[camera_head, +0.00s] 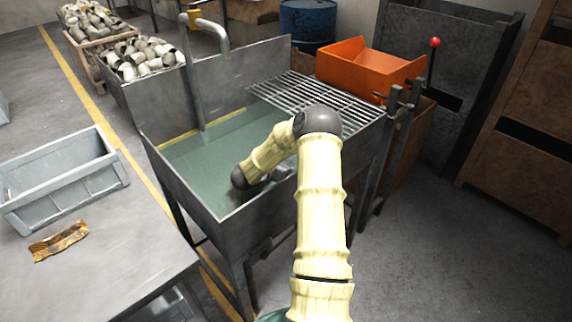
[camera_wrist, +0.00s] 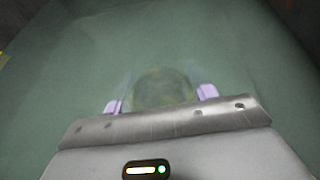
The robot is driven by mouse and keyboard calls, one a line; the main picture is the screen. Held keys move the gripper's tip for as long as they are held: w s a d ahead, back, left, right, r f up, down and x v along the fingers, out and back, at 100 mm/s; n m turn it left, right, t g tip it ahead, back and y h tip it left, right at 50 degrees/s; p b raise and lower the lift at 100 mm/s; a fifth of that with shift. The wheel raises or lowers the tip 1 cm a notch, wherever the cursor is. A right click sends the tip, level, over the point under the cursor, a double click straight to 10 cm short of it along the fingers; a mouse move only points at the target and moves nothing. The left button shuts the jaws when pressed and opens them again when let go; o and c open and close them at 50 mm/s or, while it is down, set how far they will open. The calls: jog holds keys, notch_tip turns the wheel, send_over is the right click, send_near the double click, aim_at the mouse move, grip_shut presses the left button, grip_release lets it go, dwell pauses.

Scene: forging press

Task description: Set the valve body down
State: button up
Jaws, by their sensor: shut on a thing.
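In the wrist view a blurred, dull greenish round thing, taken to be the valve body (camera_wrist: 163,88), sits between the two pale purple fingers of my gripper (camera_wrist: 160,98). My gripper is shut on it. Both look to be under the green liquid of the metal tank (camera_wrist: 60,60), so the edges of the valve body are unclear. In the head view my arm reaches down into the tank (camera_head: 180,192); my gripper and the valve body are hidden there by the arm and the liquid. I cannot tell whether the valve body touches the tank floor.
A bar grating (camera_head: 300,98) covers the tank's far right part. An orange bin (camera_head: 368,66) stands behind it, near a red-knobbed lever (camera_head: 433,58). A pipe (camera_head: 198,80) rises at the tank's back left. A grey tray (camera_head: 60,178) and brown rag-like piece (camera_head: 60,240) lie on the left table.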

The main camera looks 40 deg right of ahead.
jog(key=o, duration=0.8)
jog(key=shift+f, duration=0.1)
jog(key=o, duration=0.5)
jog(key=shift+s+d, duration=0.1)
jog(key=shift+c, duration=0.2)
jog(key=v, duration=0.7)
jog(key=shift+a+r, duration=0.25)
jog(key=shift+a, duration=0.05)
